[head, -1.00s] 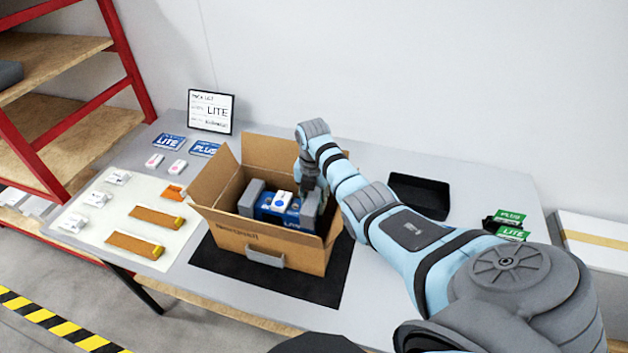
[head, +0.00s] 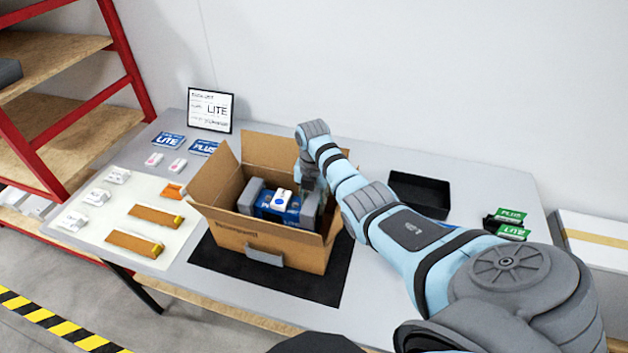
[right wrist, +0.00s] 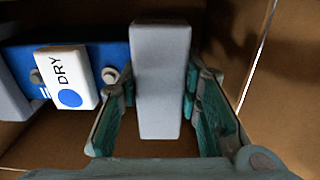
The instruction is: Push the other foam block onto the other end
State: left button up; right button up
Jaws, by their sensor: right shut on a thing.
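My right gripper (head: 308,180) reaches down into the open cardboard box (head: 229,238). It is shut on a grey foam block (right wrist: 162,75), with a finger on each side of it in the right wrist view. In the head view this foam block (head: 309,210) stands at the right end of the blue analyser (head: 291,216). Whether it is fully seated on that end is hard to tell. Another grey foam block (head: 249,197) is at the analyser's left end. A white DRY packet (right wrist: 67,76) with a blue dot lies on the analyser. My left gripper is not in view.
The box flaps stand open around the gripper, and a box wall is close on its right. The box is on a black mat (head: 318,287). A black tray (head: 420,191) stands to the right. Cards, white packs and brown strips lie at the left.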

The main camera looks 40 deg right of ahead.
jog(key=o, duration=1)
jog(key=shift+f, duration=0.1)
notch_tip(320, 180, up, 3)
jog(key=p, duration=0.3)
jog(key=shift+r+p, duration=0.45)
jog(key=shift+r, duration=1.6)
